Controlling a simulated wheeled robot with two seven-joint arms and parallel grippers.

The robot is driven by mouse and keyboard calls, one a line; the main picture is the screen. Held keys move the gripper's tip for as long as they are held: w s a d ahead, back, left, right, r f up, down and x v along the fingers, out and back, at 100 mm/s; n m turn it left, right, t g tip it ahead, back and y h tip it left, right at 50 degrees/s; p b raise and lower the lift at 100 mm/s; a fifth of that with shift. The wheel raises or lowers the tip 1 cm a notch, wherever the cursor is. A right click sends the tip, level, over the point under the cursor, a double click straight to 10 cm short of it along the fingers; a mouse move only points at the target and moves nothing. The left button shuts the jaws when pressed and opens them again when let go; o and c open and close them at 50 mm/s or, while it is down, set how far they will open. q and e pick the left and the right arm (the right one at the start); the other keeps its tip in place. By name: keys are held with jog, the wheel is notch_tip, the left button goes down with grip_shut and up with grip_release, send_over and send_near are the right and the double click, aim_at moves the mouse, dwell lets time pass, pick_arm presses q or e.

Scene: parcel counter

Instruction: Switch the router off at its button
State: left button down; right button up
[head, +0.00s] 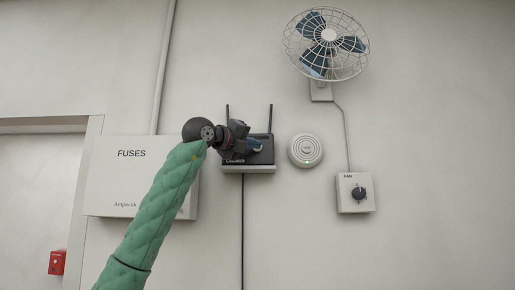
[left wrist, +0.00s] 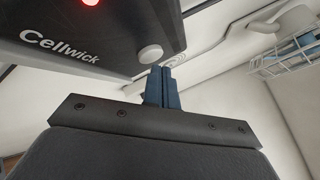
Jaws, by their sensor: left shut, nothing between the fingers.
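The router (head: 265,155) is a dark box with two antennas, on a small white shelf on the wall. My left gripper (head: 254,146) is in front of it and hides part of its face. In the left wrist view the router (left wrist: 95,45) shows the name Cellwick, a glowing red light (left wrist: 90,2) and a round pale button (left wrist: 150,54). My left gripper's blue fingers (left wrist: 161,72) are closed together and empty, with their tips right beside the button. I cannot tell whether they touch it. My right gripper is not in view.
A white fuse box (head: 120,180) is left of the router. A round white detector (head: 305,150) and a fan switch box (head: 355,205) are to its right, with a caged wall fan (head: 328,35) above. A dark cable (head: 242,230) hangs below the shelf (head: 250,170).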

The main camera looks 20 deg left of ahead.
pick_arm(q)
jog(key=shift+w, duration=0.1)
jog(key=shift+w+a, duration=0.15)
jog(key=shift+w, duration=0.2)
dwell(0.4)
jog(key=shift+s+b, duration=0.45)
jog(key=shift+s, duration=0.1)
